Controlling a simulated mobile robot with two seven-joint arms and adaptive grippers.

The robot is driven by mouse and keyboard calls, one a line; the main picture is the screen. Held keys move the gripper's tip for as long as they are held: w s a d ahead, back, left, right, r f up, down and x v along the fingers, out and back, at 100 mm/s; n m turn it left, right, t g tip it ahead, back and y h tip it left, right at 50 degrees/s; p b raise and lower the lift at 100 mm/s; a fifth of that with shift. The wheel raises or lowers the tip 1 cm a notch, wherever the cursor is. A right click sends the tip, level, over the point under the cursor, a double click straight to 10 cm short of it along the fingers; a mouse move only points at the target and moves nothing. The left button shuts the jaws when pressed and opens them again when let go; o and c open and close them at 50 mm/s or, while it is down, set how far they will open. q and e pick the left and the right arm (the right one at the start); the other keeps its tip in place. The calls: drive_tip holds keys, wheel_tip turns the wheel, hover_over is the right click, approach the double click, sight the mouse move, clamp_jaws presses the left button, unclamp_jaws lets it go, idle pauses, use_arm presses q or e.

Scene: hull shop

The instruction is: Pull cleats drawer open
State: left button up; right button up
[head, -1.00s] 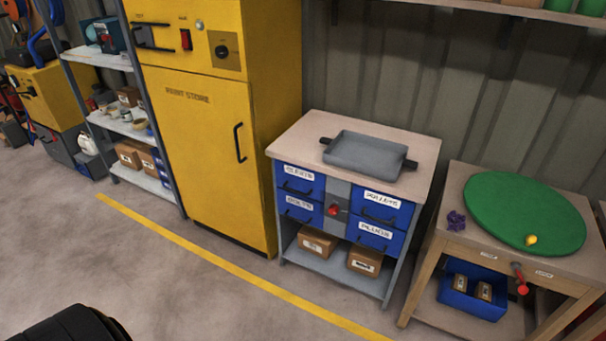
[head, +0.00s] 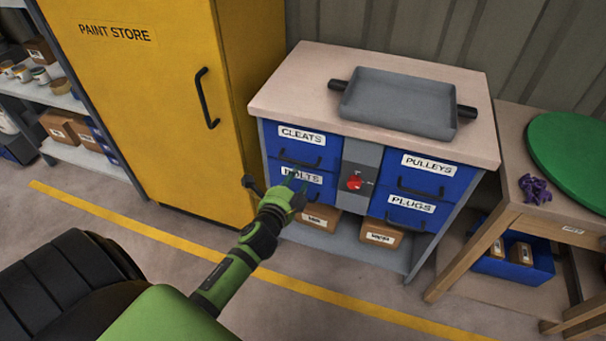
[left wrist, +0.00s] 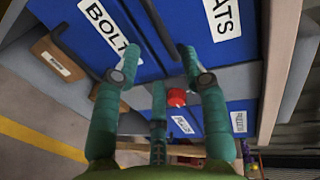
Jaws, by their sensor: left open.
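The cleats drawer (head: 276,143) is the upper left blue drawer of the workbench cabinet (head: 270,96), with a white label and a dark bar handle (head: 300,163). It looks shut. My left gripper (head: 291,181) is open and empty, in front of the bolts drawer (head: 325,190) just below the cleats handle, partly hiding the bolts label. In the left wrist view my open fingers (left wrist: 160,55) point at the drawer fronts; the cleats drawer (left wrist: 196,22) is to the upper right, with a dark bar between the fingers. Contact cannot be told. My right gripper is not in view.
A grey tray (head: 400,105) with dark handles rests on the cabinet top. A red knob (head: 354,182) sits between the drawer columns. The pulleys drawer (head: 445,182) and plugs drawer (head: 380,208) are at right. A yellow paint store cabinet (head: 150,90) stands left. Floor in front is clear.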

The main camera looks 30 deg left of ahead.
use_arm(q)
drive_tip(key=b+x, duration=0.1)
drive_tip(key=x, duration=0.6)
drive_tip(key=shift+a+r, duration=0.1)
drive_tip(key=shift+r, duration=0.05)
clamp_jaws()
